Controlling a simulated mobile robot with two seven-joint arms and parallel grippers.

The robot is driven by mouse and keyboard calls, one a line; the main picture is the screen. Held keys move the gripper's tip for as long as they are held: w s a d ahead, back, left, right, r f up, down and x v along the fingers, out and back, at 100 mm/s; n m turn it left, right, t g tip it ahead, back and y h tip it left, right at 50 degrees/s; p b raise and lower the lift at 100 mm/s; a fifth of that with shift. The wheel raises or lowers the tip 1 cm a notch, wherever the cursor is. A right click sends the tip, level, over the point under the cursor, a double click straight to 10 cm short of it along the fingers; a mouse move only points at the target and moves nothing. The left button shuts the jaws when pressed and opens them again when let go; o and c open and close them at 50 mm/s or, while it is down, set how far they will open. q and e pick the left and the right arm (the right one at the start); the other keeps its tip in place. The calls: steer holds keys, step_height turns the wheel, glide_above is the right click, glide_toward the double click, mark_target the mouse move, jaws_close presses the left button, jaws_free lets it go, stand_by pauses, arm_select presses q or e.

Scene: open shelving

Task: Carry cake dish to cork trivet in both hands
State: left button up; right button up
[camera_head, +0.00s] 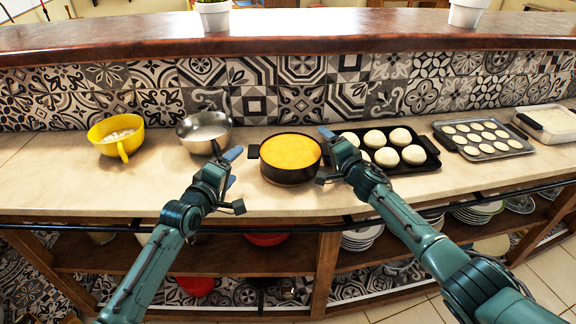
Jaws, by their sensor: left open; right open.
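The cake dish (290,153) is a dark round pan filled with a smooth orange-yellow cake, upright on the counter in the middle. A small handle (253,151) sticks out on its left side. My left gripper (235,180) is open and empty, left of the dish with a gap between them. My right gripper (324,157) is open at the dish's right side, its fingers close to the rim; whether they touch or straddle a handle I cannot tell. A brownish band shows at the dish's base; I cannot tell whether it is the cork trivet. No other trivet is clearly visible.
A yellow bowl (103,147) and a metal pan (192,141) stand to the left. A dark tray (432,158) of buns lies close to the right, then a muffin tin (524,145) and a pale filled dish (565,136). A raised brown ledge (300,42) runs behind. The front counter strip is clear.

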steer(key=v, duration=1.1)
steer(key=shift+s+d+f, duration=0.1)
steer(key=shift+s, duration=0.15)
arm_select(q)
steer(key=shift+s, duration=0.1)
